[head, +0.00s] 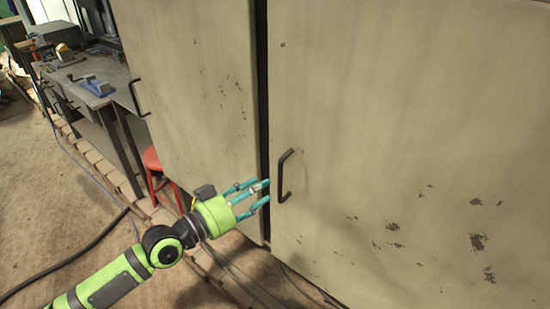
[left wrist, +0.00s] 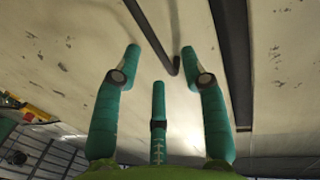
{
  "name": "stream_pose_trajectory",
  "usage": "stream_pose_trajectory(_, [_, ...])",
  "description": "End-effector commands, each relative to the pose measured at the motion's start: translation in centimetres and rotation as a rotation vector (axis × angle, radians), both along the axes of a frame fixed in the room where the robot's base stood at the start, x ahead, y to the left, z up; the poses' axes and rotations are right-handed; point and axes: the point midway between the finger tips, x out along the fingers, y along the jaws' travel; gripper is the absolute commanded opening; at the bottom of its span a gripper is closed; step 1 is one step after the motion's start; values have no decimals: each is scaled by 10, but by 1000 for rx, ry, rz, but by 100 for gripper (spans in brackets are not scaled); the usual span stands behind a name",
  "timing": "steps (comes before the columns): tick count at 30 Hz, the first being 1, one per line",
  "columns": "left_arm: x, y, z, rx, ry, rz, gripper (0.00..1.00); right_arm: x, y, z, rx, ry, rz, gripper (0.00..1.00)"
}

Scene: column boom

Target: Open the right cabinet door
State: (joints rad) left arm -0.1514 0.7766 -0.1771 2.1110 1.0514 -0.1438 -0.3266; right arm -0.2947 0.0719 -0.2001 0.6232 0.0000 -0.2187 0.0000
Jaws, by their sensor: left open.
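The right cabinet door (head: 400,120) is a large beige panel with chipped paint, and it looks shut. Its dark bar handle (head: 283,176) stands near the door's left edge. My left gripper (head: 266,193) is open, with teal fingers pointing at the handle from the left, close to its lower part. In the left wrist view the handle (left wrist: 152,38) comes down from the top, and its end shows between the open fingertips (left wrist: 160,62). The fingers do not close around it; I cannot tell if any touches. My right gripper is not in view.
The left cabinet door (head: 195,80) has its own dark handle (head: 138,97). A dark vertical gap (head: 262,90) separates the doors. A red stool (head: 153,160) and a workbench (head: 95,75) with tools stand at left. Cables (head: 75,258) lie on the brown floor.

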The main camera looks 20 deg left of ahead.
Motion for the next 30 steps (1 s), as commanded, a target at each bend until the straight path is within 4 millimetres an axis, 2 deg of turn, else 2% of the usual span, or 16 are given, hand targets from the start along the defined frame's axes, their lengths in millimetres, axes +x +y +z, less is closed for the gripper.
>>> stream_pose_trajectory(6, [17,-13,8,-8,-7,-7,43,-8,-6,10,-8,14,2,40])
stream_pose_trajectory(10, [34,-23,8,-7,-6,-5,43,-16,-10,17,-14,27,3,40])
stream_pose_trajectory(15, [52,-33,6,-5,-5,-5,43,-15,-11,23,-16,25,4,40])
stream_pose_trajectory(26, [59,-38,3,-3,-4,-6,43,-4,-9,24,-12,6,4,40])
stream_pose_trajectory(27, [59,-38,3,-3,-4,-6,39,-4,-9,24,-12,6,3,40])
stream_pose_trajectory(30, [59,-38,3,-3,-4,-6,0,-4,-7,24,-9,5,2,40])
